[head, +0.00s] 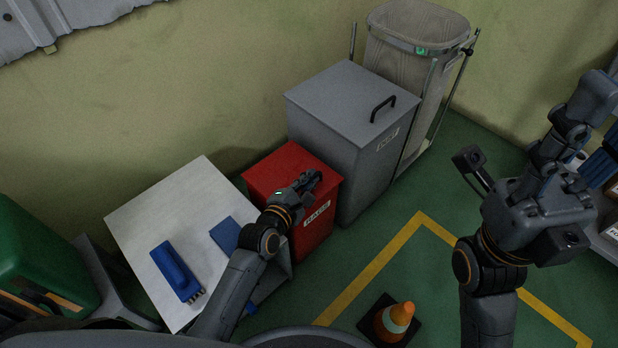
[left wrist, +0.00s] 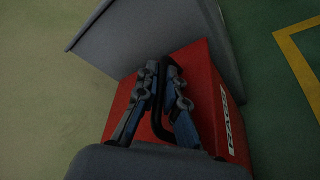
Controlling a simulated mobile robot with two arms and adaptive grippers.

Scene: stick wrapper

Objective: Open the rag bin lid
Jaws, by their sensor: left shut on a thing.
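The red rag bin (head: 318,228), labelled RAGS, stands on the floor between the white table and the grey bin. Its red lid (head: 275,168) looks flat and down on the bin. My left gripper (head: 306,182) is over the lid's front part. In the left wrist view, my left gripper (left wrist: 163,98) has its fingers on both sides of the black lid handle (left wrist: 168,72) and is shut on it. The red bin (left wrist: 207,75) fills the view below the fingers. My right gripper (head: 578,125) is raised at the right, away from the bin; its fingers are unclear.
A grey bin (head: 335,105) with a black handle stands close behind the red bin. The white table (head: 150,215) with a blue brush (head: 176,272) and a blue pad (head: 225,235) is at the left. An orange cone (head: 395,320) stands on the green floor.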

